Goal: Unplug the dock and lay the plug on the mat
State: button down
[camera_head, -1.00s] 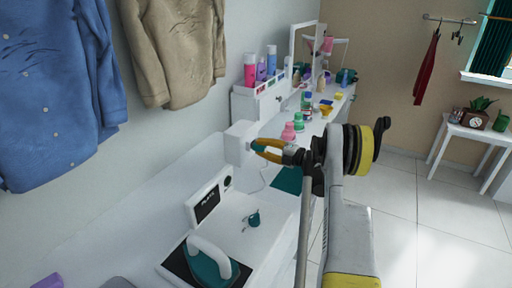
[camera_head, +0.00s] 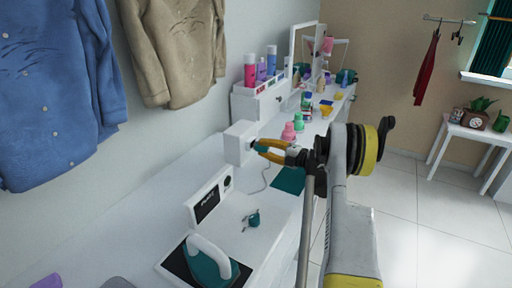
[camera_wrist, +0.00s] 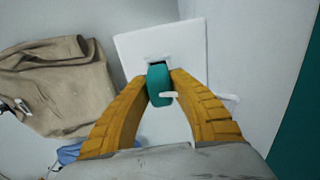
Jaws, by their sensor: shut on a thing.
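My gripper (camera_head: 258,148), with yellow fingers, is shut on a teal plug (camera_wrist: 159,84) at the face of a white wall box (camera_head: 239,143). In the wrist view the plug sits between the fingertips, just below a dark slot in the box's white face (camera_wrist: 140,45). I cannot tell whether its prongs are in the slot. A short pale cord end shows beside the plug, and a thin cord (camera_head: 266,178) hangs below the gripper. The flat teal mat (camera_head: 288,181) lies bare on the white counter. A white unit with a dark panel (camera_head: 208,204), possibly the dock, stands nearer.
A teal iron (camera_head: 208,265) rests on a dark pad in front. Blue and beige garments (camera_head: 178,50) hang at the left.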

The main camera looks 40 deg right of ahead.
aim_at(268, 149)
jog(key=shift+s, duration=0.1)
jog(key=shift+b+v, duration=0.4)
jog(key=shift+v, duration=1.5)
